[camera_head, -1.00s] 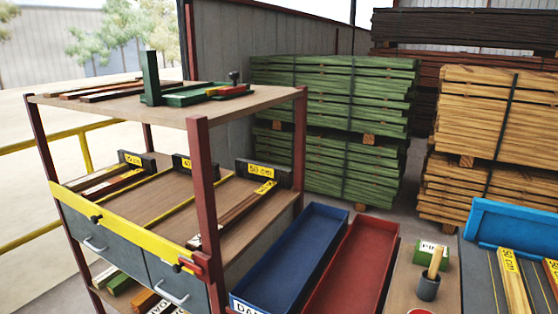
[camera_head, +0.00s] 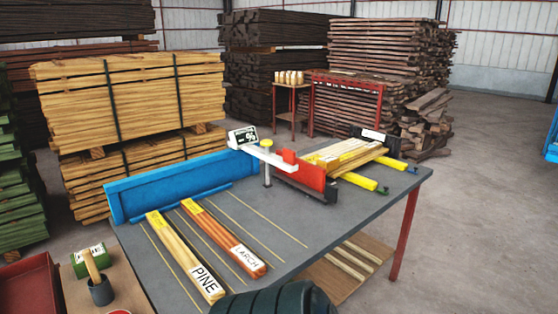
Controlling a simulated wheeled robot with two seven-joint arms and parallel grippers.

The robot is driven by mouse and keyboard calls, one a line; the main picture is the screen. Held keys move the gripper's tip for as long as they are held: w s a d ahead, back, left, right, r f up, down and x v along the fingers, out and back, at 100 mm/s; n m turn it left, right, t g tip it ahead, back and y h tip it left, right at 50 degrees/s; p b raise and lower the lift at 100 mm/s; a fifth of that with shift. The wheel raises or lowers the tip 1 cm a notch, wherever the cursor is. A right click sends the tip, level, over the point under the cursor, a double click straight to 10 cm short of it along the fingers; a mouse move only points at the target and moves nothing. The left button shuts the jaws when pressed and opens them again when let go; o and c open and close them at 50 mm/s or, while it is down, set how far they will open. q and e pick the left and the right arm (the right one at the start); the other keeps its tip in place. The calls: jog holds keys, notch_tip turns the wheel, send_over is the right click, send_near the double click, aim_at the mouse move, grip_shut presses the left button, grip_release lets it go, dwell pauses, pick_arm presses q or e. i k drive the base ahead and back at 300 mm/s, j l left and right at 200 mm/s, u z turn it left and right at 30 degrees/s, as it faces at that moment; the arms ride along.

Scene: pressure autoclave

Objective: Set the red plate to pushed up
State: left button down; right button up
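A red plate (camera_head: 308,177) stands on edge on the grey worktable (camera_head: 290,226), right of the table's middle. It sits at the near left end of a bundle of pale wooden strips (camera_head: 345,155). A white bar (camera_head: 270,156) with a small red block (camera_head: 289,156) on it crosses by the plate's left end, on a short post. I cannot tell from this view whether the plate is up or down. Neither gripper shows; a dark rounded part, likely of my own arm, is at the bottom edge.
A blue panel (camera_head: 170,186) stands along the table's back left edge. Pine strips (camera_head: 186,257) and larch strips (camera_head: 222,240) lie in front. A small percent display (camera_head: 242,137) stands near the plate. Yellow bars (camera_head: 372,183) stick out right. Lumber stacks stand behind; the right floor is clear.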

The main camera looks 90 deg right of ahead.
aim_at(309, 180)
jog(key=z, duration=2.9)
